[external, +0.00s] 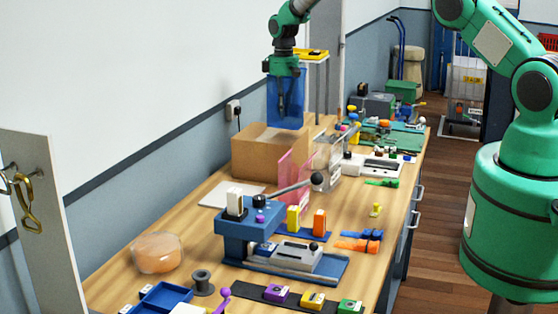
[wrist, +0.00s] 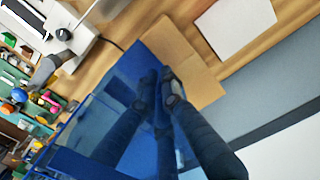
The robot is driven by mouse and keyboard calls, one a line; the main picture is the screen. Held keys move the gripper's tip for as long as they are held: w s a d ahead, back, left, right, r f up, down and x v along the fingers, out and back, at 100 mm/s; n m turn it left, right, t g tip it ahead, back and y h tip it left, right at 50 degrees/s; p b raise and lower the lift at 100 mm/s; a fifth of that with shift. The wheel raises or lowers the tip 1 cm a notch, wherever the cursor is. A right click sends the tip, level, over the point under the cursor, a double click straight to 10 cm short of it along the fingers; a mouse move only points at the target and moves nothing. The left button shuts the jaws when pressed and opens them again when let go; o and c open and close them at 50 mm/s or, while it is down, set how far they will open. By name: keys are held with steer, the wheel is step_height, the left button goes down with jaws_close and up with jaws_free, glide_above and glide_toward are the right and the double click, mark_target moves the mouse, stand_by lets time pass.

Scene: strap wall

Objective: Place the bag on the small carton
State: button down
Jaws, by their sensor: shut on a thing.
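My gripper (external: 283,100) is shut on a blue, see-through bag (external: 288,82), which hangs upright around and in front of the fingers. The small brown carton (external: 252,158) stands on the bench just below the bag in the external view. The bag's lower edge appears just above or behind the carton's top; I cannot tell whether they touch. In the wrist view, my fingertips (wrist: 160,92) close on the blue bag (wrist: 90,120), and the carton (wrist: 195,88) shows beyond them, partly hidden by the bag.
A pink see-through sheet (external: 296,172) and a clear case (external: 326,170) stand right of the carton. A blue lever fixture (external: 245,240) is nearer the camera. A flat white pad (external: 230,194) lies beside the carton. A yellow-topped stand (external: 312,56) rises behind the bag.

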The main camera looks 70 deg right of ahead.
mark_target(283, 127)
steer(key=shift+f+p, duration=0.3)
steer(key=shift+f, duration=1.4)
steer(key=shift+f, duration=0.1)
steer(key=c, duration=1.9)
jaws_free()
steer(key=shift+c, duration=0.2)
step_height(283, 127, up, 12)
steer(key=b, duration=0.2)
steer(key=shift+r, duration=0.2)
